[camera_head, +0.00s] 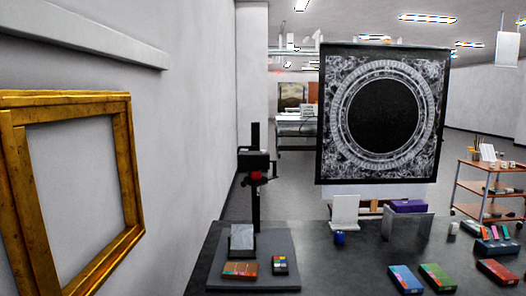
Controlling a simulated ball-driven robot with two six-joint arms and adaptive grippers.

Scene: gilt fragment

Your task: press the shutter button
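A black copy stand (256,207) with an upright column stands at the back left of the dark table. A dark camera-like unit (254,160) is mounted on the column, with a red part (256,175) below it. No shutter button can be made out at this size. On the stand's grey baseboard (262,246) lie a brown-orange fragment (240,269) and a small colour chart (280,265). A grey tilted panel (243,237) stands behind the fragment. Neither of my grippers is in view.
The dark table (345,272) is clear in its middle. Blue (405,279), green (437,277) and red (497,272) boxes lie at its right. A gold frame (130,180) hangs on the left wall. A large ornate dark panel (330,120) stands behind the table.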

